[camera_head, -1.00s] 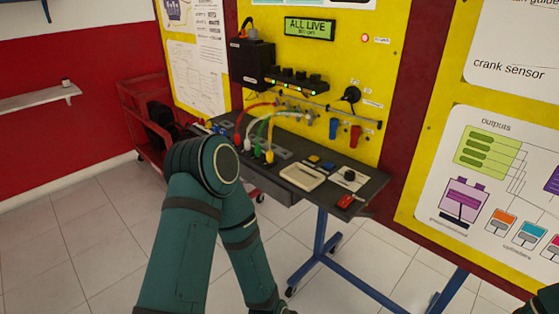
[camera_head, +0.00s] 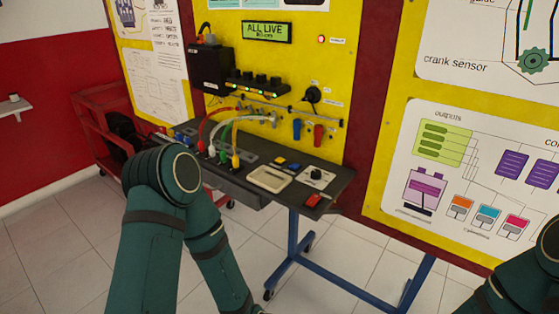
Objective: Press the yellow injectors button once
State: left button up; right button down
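Nothing of mine covers or touches the yellow button.
The dark shelf (camera_head: 338,180) also carries a cream tray (camera_head: 270,179), a black knob on a white plate (camera_head: 316,174), a red switch (camera_head: 313,200) and coloured cables. The display (camera_head: 266,32) reads ALL LIVE. A red cart (camera_head: 98,125) stands left; open tiled floor lies in front.

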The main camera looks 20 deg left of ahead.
pick_arm(q)
grip_shut()
dwell(1.1)
